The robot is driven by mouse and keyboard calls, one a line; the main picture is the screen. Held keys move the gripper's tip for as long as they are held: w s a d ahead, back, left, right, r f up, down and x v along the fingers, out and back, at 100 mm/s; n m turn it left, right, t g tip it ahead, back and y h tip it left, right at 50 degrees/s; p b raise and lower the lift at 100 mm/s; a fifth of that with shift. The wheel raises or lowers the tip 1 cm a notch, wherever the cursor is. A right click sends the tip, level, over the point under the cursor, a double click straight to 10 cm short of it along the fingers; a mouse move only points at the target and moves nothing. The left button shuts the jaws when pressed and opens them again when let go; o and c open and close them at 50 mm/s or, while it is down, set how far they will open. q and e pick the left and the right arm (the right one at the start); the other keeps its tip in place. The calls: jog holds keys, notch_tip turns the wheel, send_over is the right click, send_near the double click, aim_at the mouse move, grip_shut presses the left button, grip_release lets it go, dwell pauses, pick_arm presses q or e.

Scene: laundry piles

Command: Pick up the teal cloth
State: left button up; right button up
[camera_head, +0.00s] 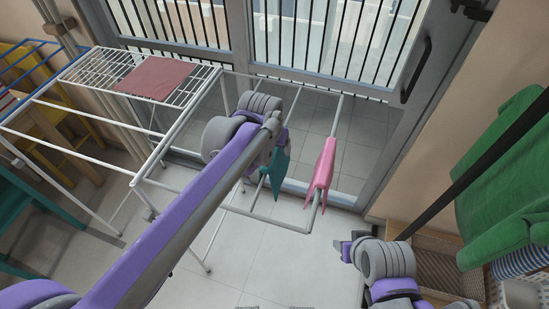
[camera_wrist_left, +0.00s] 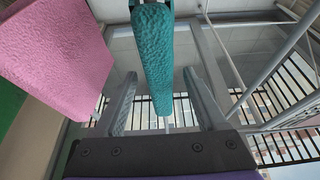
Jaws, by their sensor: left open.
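The teal cloth (camera_head: 281,166) hangs over a bar of the white drying rack (camera_head: 238,212), near the rack's right end. In the left wrist view the teal cloth (camera_wrist_left: 156,55) hangs as a narrow strip between the two fingers of my left gripper (camera_wrist_left: 160,78). The fingers are open, with a gap on each side of the cloth. In the head view my left wrist hides most of this gripper and part of the cloth. My right arm shows at the lower right; its gripper (camera_head: 345,250) is small and its jaws are unclear.
A pink cloth (camera_head: 321,172) hangs just right of the teal one and shows close in the left wrist view (camera_wrist_left: 55,55). A red cloth (camera_head: 155,78) lies on the rack's left part. A green cloth (camera_head: 505,185) is at the right. The floor below is clear.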

pick_arm(q)
jog(key=shift+f, duration=0.1)
dwell(0.3)
grip_shut()
dwell(1.3)
